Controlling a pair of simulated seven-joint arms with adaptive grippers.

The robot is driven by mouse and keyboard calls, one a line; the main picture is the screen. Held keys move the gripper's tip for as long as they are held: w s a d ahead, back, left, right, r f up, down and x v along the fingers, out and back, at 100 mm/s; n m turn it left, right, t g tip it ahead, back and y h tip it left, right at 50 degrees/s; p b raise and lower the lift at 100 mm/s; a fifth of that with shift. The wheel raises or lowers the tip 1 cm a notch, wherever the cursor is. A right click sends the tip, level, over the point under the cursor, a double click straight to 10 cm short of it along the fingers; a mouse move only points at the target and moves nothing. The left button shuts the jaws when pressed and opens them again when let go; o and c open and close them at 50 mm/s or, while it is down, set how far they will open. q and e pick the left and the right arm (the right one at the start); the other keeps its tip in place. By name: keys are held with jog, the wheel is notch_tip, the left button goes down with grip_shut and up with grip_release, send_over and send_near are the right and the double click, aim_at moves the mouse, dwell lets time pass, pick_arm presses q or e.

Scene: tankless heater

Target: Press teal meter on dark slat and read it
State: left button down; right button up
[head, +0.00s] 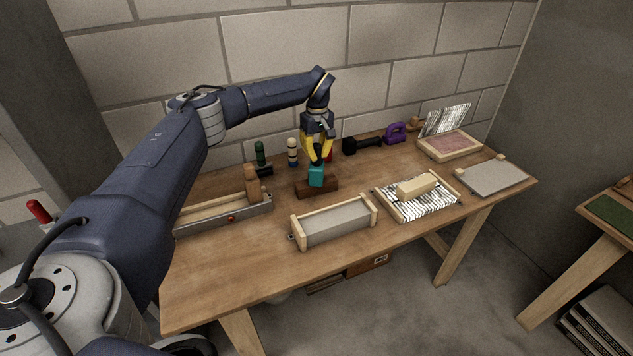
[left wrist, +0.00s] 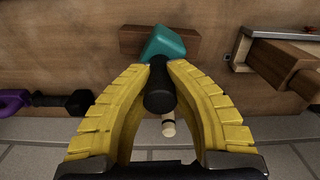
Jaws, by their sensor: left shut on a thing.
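The teal meter (head: 316,175) stands on the dark slat (head: 326,190) in the middle of the workbench. My left gripper (head: 317,158) is right above it, pointing down, its yellow fingers shut on the meter's black upper part. In the left wrist view the black part (left wrist: 159,92) sits between the fingertips (left wrist: 160,72), and the teal body (left wrist: 164,44) lies tilted just beyond, over the dark slat (left wrist: 131,38). I cannot tell how firmly the meter bears on the slat. The meter's reading does not show. My right gripper is not in view.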

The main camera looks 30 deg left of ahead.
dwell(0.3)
pick_arm(q)
jog(key=shift+r, duration=3.45)
jog(key=shift+w, duration=0.1)
